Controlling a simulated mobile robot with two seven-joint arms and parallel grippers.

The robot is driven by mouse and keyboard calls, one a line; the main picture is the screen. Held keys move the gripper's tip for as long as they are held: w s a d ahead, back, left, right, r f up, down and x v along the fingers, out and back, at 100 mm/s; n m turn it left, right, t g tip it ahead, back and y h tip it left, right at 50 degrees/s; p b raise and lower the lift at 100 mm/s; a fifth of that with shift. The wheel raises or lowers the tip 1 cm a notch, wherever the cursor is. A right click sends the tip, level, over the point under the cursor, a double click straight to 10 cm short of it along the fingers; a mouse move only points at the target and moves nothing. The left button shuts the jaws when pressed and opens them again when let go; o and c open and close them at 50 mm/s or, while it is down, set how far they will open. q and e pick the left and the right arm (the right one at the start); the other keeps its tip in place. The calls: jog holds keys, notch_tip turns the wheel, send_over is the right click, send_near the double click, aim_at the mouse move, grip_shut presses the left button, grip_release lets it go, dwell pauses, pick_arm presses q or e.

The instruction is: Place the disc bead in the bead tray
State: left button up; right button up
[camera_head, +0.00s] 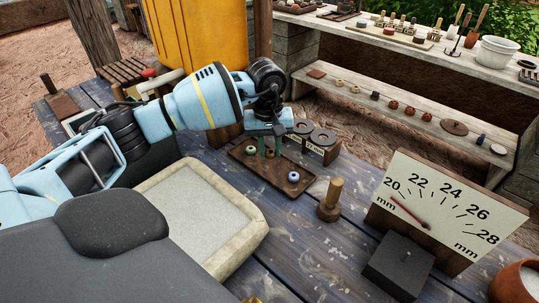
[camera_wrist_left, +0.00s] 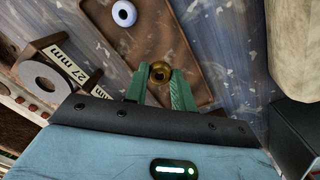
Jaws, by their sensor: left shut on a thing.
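The bead tray (camera_head: 268,186) is a shallow dark-brown wooden tray on the table; it also shows in the left wrist view (camera_wrist_left: 180,60). A pale blue-white bead (camera_head: 293,177) with a dark hole lies in it, also seen in the left wrist view (camera_wrist_left: 124,13). My left gripper (camera_head: 270,153) points down over the tray's far left part. In the left wrist view its green fingers (camera_wrist_left: 159,80) are shut on a gold-brown round bead with a dark hole, the disc bead (camera_wrist_left: 161,72). I cannot tell its height above the tray floor. My right gripper is out of view.
A wooden stand with grey rings (camera_head: 322,138), labelled in mm, stands just behind the tray. A wooden peg (camera_head: 330,200) is to its right. A dial gauge board (camera_head: 445,208) and a dark block (camera_head: 398,265) stand at the front right. A pale stone slab (camera_head: 205,205) lies left.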

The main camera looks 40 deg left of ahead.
aim_at(269, 150)
pick_arm(q)
jog(key=shift+w+a+f, duration=0.1)
jog(key=shift+w+a, duration=0.15)
jog(key=shift+f, duration=1.7)
jog(key=shift+f, duration=0.15)
jog(key=o, duration=1)
jog(key=shift+c, duration=0.2)
notch_tip(269, 150, up, 12)
jog(key=shift+s+a, duration=0.2)
